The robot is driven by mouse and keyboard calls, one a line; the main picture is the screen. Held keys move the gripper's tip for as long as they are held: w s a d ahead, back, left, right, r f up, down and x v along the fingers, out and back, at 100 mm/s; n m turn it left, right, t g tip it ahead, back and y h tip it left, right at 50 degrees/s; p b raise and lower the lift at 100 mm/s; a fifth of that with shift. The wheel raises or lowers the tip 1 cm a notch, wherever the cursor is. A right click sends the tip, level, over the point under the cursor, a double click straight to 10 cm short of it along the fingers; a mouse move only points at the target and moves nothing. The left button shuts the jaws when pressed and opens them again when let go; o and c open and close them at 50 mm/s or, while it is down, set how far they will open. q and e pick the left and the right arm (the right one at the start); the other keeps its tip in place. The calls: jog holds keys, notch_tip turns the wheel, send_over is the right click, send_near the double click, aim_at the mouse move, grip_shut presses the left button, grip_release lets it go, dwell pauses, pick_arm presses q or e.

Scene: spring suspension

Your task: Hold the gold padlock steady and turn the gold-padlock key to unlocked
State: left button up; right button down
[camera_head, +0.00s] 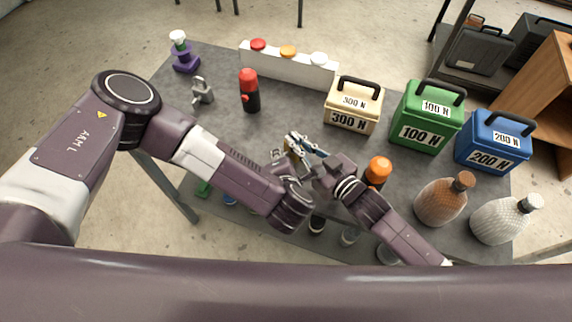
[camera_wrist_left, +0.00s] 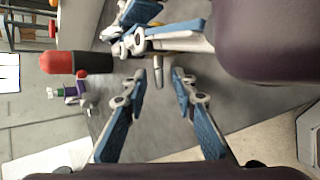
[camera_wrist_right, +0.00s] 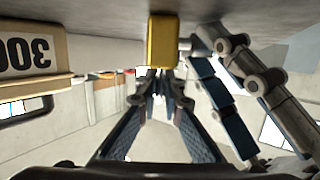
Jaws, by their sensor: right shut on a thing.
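The gold padlock (camera_wrist_right: 163,40) shows in the right wrist view as a gold block at my right fingertips. My right gripper (camera_wrist_right: 160,84) is shut on it. In the head view the grippers mostly hide the padlock. My left gripper (camera_wrist_left: 160,76) is open, close beside the right one. A small metal stub (camera_wrist_left: 158,71) lies between its fingertips with gaps on both sides. I cannot tell whether it is the key. The left fingers also show in the right wrist view (camera_wrist_right: 232,70), to the right of the gold block.
A silver padlock (camera_head: 204,96) and a red-topped black cylinder (camera_head: 249,92) stand at the left of the grey table. A white button panel (camera_head: 285,67) is at the back. Cream (camera_head: 352,105), green (camera_head: 425,117) and blue (camera_head: 492,143) weights and an orange-topped cylinder (camera_head: 378,171) stand to the right.

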dwell(0.3)
pick_arm(q)
jog(key=shift+a+f+g, duration=0.1)
jog(key=shift+g, duration=0.3)
jog(key=shift+n+g+h, duration=0.3)
jog(key=shift+g+h, duration=0.3)
jog(key=shift+w+r+g+h, duration=0.15)
jog(key=shift+r+g+h, duration=0.15)
jog(key=shift+g, duration=0.1)
